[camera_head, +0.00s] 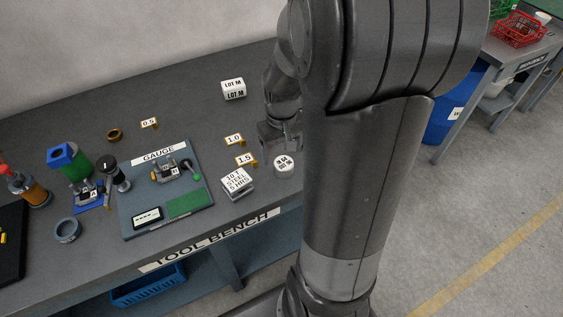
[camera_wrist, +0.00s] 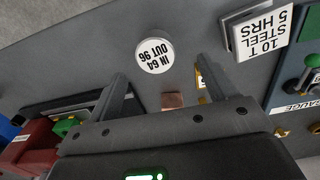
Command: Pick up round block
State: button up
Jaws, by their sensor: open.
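The round block (camera_head: 284,168) is a short white disc with "IN 64 OUT 96" on its top. It sits flat near the front right edge of the tool bench (camera_head: 205,75). In the wrist view the round block (camera_wrist: 154,57) lies at the upper middle, its lettering upside down. My gripper (camera_head: 277,135) is just behind the block in the head view, partly hidden by my arm. In the wrist view my gripper (camera_wrist: 161,67) is open, with the two fingers spread apart and the block around the gap between their tips. Nothing is held.
A white block reading "10 T STEEL 5 HRS" (camera_head: 237,181) stands left of the round block. Number tags 1.0 (camera_head: 234,140) and 1.5 (camera_head: 246,160) stand close by. A "LOT M" block (camera_head: 233,89) is farther back. The gauge board (camera_head: 135,220) lies left.

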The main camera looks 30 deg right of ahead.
aim_at(283, 162)
jog(key=shift+w+d+f, duration=0.1)
jog(key=shift+d+f, duration=0.1)
jog(key=shift+f, duration=1.6)
jog(key=shift+w+d+f, duration=0.1)
jog(key=shift+d+f, duration=0.05)
jog(key=shift+f, duration=1.65)
jog(key=shift+c, duration=0.4)
jog(key=c, duration=1.1)
